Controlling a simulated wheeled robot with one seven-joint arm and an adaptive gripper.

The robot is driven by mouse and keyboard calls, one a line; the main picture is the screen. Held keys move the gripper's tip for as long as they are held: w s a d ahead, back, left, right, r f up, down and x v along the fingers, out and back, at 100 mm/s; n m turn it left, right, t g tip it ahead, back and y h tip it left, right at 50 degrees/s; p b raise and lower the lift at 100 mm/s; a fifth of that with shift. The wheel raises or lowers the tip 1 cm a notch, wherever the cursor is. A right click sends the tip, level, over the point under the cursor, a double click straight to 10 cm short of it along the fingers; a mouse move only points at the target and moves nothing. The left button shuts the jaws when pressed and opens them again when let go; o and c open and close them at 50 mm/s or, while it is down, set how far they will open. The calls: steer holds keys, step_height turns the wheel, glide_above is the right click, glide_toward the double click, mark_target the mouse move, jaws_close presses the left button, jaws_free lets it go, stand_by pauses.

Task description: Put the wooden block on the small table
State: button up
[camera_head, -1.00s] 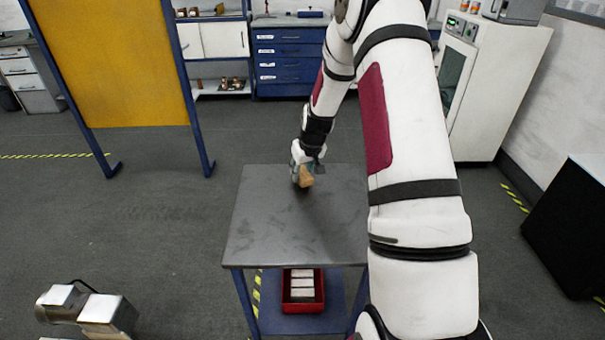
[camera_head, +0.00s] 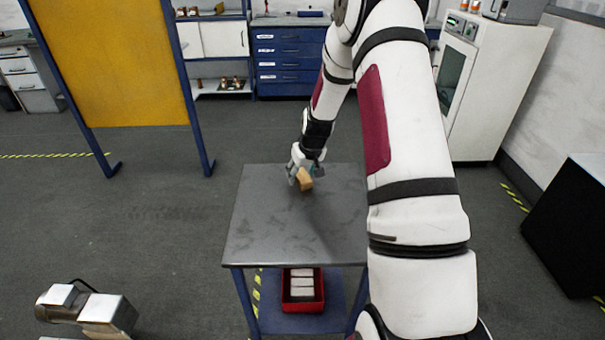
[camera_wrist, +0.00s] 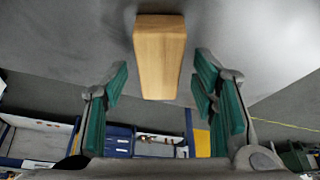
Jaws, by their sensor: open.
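The wooden block (camera_head: 305,180) is at the far part of the small table's grey top (camera_head: 285,225), at my gripper. It also shows in the wrist view (camera_wrist: 160,58), between and just beyond the fingertips, with gaps on both sides. My gripper (camera_head: 304,177) is at the table's far edge, low over the top. In the wrist view its green-padded fingers (camera_wrist: 160,88) are spread open and do not touch the block. The block appears to rest on the grey surface.
A red bin (camera_head: 302,308) with pale items sits on the table's lower shelf. A yellow panel (camera_head: 110,60) on blue legs stands at the left. A blue drawer cabinet (camera_head: 288,60) stands at the back. The rest of the tabletop is clear.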

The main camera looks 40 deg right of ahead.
steer(key=s+a+r+n, duration=0.1)
steer(key=s+a+r, duration=0.4)
steer(key=r, duration=0.5)
steer(key=s+a+r, duration=0.4)
steer(key=r, duration=0.6)
steer(key=s+a+r, duration=0.6)
steer(key=s+a, duration=0.2)
steer(key=s, duration=0.1)
steer(key=s+a+r, duration=0.1)
steer(key=s+a, duration=0.2)
steer(key=s, duration=0.6)
steer(key=s+a+r+n+g+y, duration=0.1)
steer(key=s+a, duration=0.3)
steer(key=s, duration=0.6)
steer(key=shift+s+r+p, duration=0.25)
steer(key=shift+p, duration=0.1)
steer(key=shift+r, duration=0.1)
